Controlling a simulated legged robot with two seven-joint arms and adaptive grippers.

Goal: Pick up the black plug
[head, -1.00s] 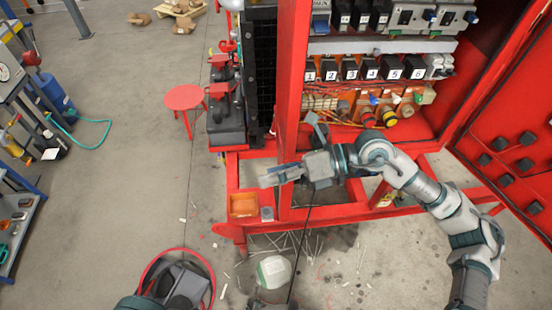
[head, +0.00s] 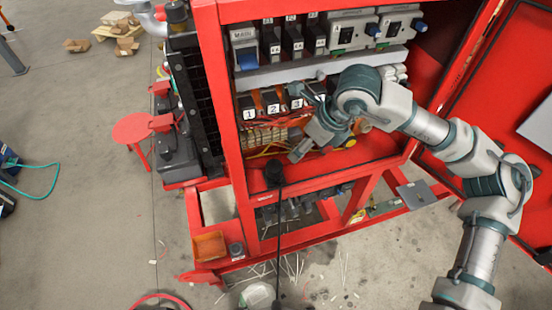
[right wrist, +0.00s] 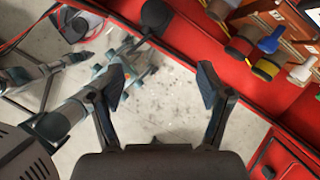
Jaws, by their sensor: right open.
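The black plug (head: 274,173) stands at the front lower edge of the red cabinet in the head view, with a black cable hanging from it to the floor. In the right wrist view a dark rounded piece, seemingly the plug (right wrist: 157,14), sits at the cabinet edge, beyond the fingers. My right gripper (head: 298,153) is inside the cabinet opening, up and to the right of the plug. In the right wrist view my right gripper (right wrist: 161,86) is open, with nothing between its fingers. My left gripper is not seen in the head view.
The red cabinet (head: 232,120) holds numbered black modules (head: 271,102) and wiring close behind my right gripper. Red and yellow connectors (right wrist: 265,68) lie to its right in the wrist view. An orange tray (head: 209,247) sits low at left. A red stool (head: 140,127) stands farther left.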

